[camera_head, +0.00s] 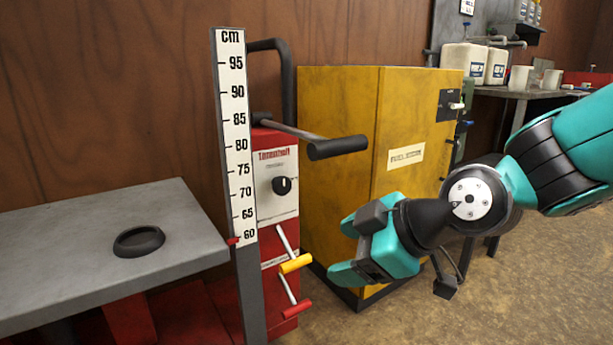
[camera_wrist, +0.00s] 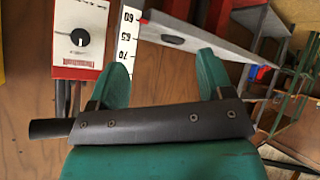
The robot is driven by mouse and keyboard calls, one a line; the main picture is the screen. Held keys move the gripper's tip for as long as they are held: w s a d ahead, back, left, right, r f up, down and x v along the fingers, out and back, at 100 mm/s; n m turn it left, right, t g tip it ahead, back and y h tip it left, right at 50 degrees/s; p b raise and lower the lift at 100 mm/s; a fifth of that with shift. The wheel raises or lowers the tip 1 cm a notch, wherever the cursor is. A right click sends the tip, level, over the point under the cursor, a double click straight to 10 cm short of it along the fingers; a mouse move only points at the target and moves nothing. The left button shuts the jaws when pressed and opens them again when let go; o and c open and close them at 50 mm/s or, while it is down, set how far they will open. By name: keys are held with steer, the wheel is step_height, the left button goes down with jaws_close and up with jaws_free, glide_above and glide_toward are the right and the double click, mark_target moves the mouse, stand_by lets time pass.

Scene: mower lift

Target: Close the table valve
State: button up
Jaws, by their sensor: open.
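The red lift unit (camera_head: 284,137) carries a black dial (camera_head: 282,186) on a white panel. Below the panel are two levers, one with a yellow grip (camera_head: 296,263) and one with a red grip (camera_head: 297,309). The label beside them is too small to read, so I cannot tell which one is the table valve. My gripper (camera_head: 347,250) is open and empty, to the right of the levers and apart from them. In the wrist view my gripper (camera_wrist: 166,68) has its fingers spread, and the dial (camera_wrist: 79,38) shows upper left. I cannot make out the levers there.
A black-gripped bar (camera_head: 337,147) juts out above the levers. A cm scale post (camera_head: 236,130) stands left of the unit, beside the grey lift table (camera_head: 80,245) with a black ring (camera_head: 138,241). A yellow cabinet (camera_head: 335,160) stands behind my gripper. Floor at lower right is clear.

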steer(key=s+d+r+m+g+h+p, duration=0.25)
steer(key=s+d+m, duration=0.2)
steer(key=s, duration=0.35)
steer(key=s+d+r+m+g+h+p, duration=0.1)
steer(key=s+d+m+g+h+p, duration=0.25)
steer(key=s, duration=0.55)
step_height(320, 180, up, 36)
steer(key=m+y+p, duration=0.1)
steer(key=p, duration=3.3)
steer(key=shift+w+d+y, duration=0.2)
steer(key=shift+d+y, duration=0.1)
steer(key=shift+d, duration=0.05)
steer(key=shift+f, duration=0.15)
